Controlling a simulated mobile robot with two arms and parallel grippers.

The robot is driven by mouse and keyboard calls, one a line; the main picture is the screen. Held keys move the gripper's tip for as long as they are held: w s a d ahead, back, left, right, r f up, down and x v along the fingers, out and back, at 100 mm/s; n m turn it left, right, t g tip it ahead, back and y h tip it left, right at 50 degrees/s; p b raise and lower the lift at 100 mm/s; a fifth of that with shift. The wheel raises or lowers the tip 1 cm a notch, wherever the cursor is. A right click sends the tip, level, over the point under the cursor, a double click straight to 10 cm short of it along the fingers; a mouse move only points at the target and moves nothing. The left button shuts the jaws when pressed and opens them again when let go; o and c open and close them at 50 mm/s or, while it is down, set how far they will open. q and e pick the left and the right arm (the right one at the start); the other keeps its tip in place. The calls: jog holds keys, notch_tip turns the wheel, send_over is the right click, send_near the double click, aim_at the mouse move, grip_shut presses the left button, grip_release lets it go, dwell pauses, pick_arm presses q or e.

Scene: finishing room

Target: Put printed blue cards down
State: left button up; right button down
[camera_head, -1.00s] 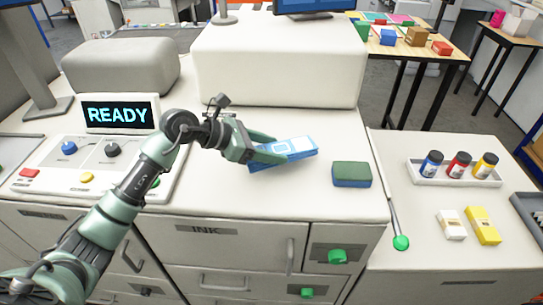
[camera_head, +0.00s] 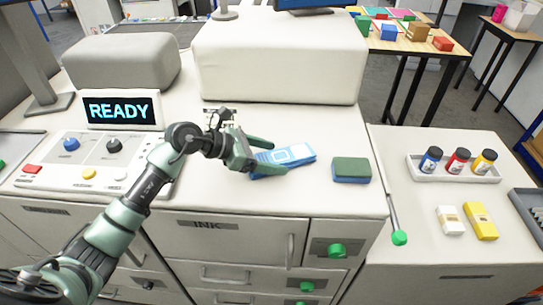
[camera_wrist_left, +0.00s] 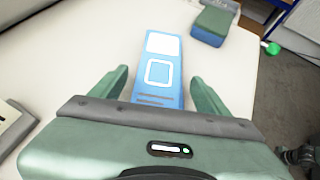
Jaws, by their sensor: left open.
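The printed blue cards (camera_head: 288,157) lie as a flat stack on the white machine top, blue with white printed shapes. My left gripper (camera_head: 271,156) is open, with its fingers apart at the near end of the stack. In the left wrist view the cards (camera_wrist_left: 158,72) extend out between and beyond the two fingers (camera_wrist_left: 160,90), with a gap visible on both sides.
A green and blue block (camera_head: 351,170) sits right of the cards. A control panel with a READY screen (camera_head: 121,109) stands left. A tray with several small bottles (camera_head: 455,170) is on the right counter. Clear surface lies in front of the cards.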

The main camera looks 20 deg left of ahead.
pick_arm(q)
jog(key=b+v, duration=0.4)
jog(key=v, duration=0.6)
jog(key=shift+a+f, duration=0.1)
jog(key=shift+a, duration=0.2)
jog(key=shift+s+a+r, duration=0.35)
jog(key=shift+s+r, duration=0.1)
jog(key=shift+r, duration=0.1)
